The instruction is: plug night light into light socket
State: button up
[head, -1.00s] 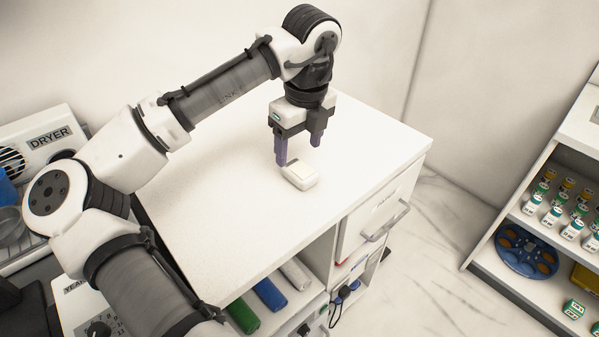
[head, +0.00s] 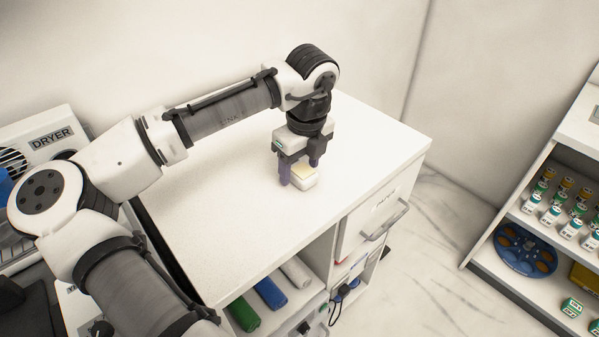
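A small white block with a cream top, which looks like the night light (head: 304,178), lies on the white cabinet top. My gripper (head: 299,175) points down at it with its two purple fingers spread apart. One finger stands at the block's left side, the other behind its upper right. The fingers are low, around or just beside the block; I cannot tell whether they touch it. No light socket can be made out with certainty on the walls or cabinet.
The white cabinet top (head: 230,235) is otherwise clear. Below it are a drawer with a handle (head: 384,222) and a shelf with coloured rolls (head: 270,293). A dryer (head: 45,140) stands at left. A shelf at right holds small bottles and a blue reel (head: 525,250).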

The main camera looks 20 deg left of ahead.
aim_at(300, 169)
jog(key=c, duration=0.9)
jog(key=shift+r, duration=0.1)
notch_tip(300, 169, up, 20)
jog(key=shift+f, duration=0.1)
